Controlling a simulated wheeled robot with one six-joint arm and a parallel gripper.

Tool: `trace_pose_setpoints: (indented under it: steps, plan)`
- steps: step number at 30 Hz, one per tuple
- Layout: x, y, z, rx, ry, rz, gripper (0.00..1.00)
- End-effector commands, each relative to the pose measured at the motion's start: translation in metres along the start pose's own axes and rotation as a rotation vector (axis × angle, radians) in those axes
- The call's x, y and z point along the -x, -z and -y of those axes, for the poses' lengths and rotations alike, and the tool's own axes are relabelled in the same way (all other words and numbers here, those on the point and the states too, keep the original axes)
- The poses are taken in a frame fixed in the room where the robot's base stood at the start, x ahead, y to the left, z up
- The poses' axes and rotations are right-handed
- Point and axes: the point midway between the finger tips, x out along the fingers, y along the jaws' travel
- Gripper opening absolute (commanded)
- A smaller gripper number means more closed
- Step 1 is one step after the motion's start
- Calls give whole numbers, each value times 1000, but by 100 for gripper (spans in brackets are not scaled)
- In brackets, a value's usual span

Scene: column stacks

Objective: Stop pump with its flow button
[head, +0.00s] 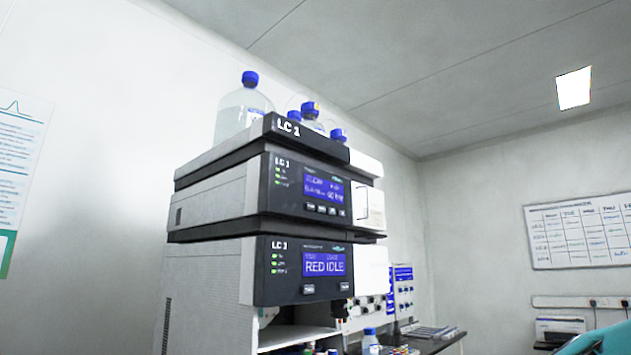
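A stack of instrument modules (213,200) stands left of centre in the head view. Its upper module (272,190) has a lit blue display (323,188) with text too small to read surely. A row of several small buttons (322,208) sits below that display; their labels are not legible, so I cannot tell which is the flow button. The lower module (268,290) has a blue display (325,264) reading "RED IDLE", with two buttons, one at left (308,289) and one at right (345,287). Both modules show green indicator lights. My gripper is not in view.
Clear bottles with blue caps (243,105) stand on the stack's top tray (290,130). An open compartment (300,335) lies below the lower module. A bench (440,345) with small items is at right. A whiteboard (580,232) hangs on the far wall.

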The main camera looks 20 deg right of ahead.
Motion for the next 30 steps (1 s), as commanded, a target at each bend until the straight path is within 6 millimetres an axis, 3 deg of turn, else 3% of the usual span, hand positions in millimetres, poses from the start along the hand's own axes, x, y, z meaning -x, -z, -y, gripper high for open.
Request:
trace_pose_setpoints:
  steps: [1,3,30]
  plan:
    - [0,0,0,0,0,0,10]
    - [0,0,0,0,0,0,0]
    - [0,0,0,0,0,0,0]
